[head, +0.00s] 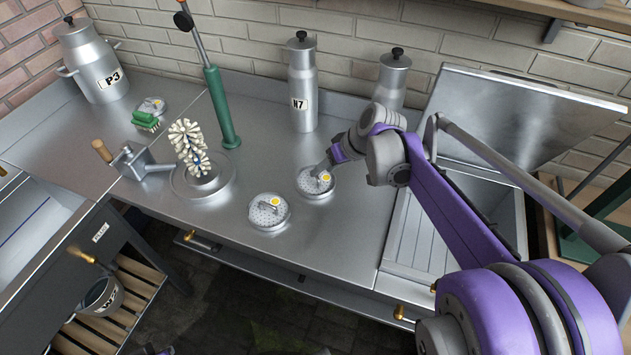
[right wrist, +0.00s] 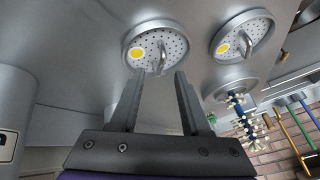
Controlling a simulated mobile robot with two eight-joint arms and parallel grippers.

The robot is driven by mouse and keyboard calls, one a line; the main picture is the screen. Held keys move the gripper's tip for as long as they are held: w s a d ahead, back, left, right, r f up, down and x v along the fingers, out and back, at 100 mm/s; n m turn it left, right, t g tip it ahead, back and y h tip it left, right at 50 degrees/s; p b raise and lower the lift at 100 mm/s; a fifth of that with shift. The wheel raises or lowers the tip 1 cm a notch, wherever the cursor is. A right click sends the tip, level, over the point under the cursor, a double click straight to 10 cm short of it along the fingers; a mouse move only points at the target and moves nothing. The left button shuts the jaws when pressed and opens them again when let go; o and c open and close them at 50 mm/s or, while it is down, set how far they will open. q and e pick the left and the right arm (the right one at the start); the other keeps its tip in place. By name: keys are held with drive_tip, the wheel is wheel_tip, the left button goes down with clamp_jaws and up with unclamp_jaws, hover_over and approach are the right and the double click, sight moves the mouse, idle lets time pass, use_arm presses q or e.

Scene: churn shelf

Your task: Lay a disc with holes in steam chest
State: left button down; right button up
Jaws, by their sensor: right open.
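Two round steel discs with holes, each with a loop handle and a yellow dot, lie on the steel counter: the near disc (head: 262,217) and the right disc (head: 309,187). My right gripper (head: 324,168) is at the right disc. In the right wrist view my gripper (right wrist: 154,76) is open, its fingers pointing at a disc (right wrist: 145,38) with the handle between their tips, apparently ungrasped. Another disc (right wrist: 229,33) shows beside it. A steel basin (head: 402,238) with a raised lid (head: 520,110), seemingly the steam chest, is partly hidden by my right arm. My left gripper is out of view.
A green pump (head: 220,108) and a white-tufted brush (head: 188,145) stand left of the discs. Steel cans stand at the back: H7 (head: 303,85), P3 (head: 92,62), and one (head: 391,82) behind my right arm. Bare counter (head: 335,235) lies between the discs and the basin.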

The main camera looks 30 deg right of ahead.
sight(320, 186)
drive_tip(key=x, duration=0.4)
clamp_jaws()
idle(1.4)
